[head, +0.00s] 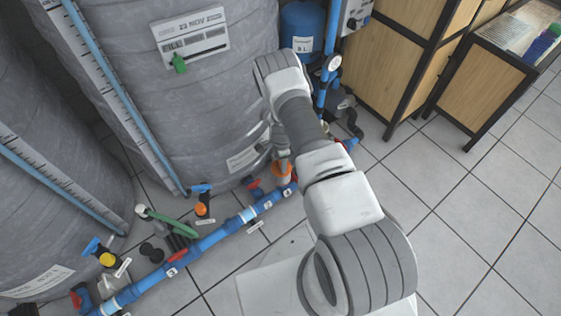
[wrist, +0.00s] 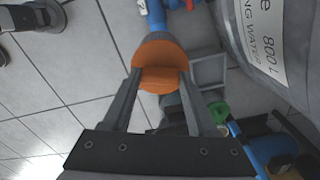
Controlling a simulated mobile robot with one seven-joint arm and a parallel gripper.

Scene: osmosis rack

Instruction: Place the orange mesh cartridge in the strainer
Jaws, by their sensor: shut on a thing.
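The orange mesh cartridge (wrist: 160,56) is between the fingertips of my gripper (wrist: 160,80) in the wrist view, and the gripper is shut on it. Its mesh cannot be made out. In the head view, orange (head: 282,170) shows just below my gripper (head: 281,156), close above the blue pipe. My arm hides part of that spot. I cannot clearly pick out the strainer; blue pipework (wrist: 156,18) lies just beyond the cartridge in the wrist view.
A blue pipe (head: 212,238) with numbered fittings runs along the tiled floor in front of large grey tanks (head: 215,100). A wooden cabinet (head: 410,50) is at the back right. The floor (head: 465,215) at right is clear.

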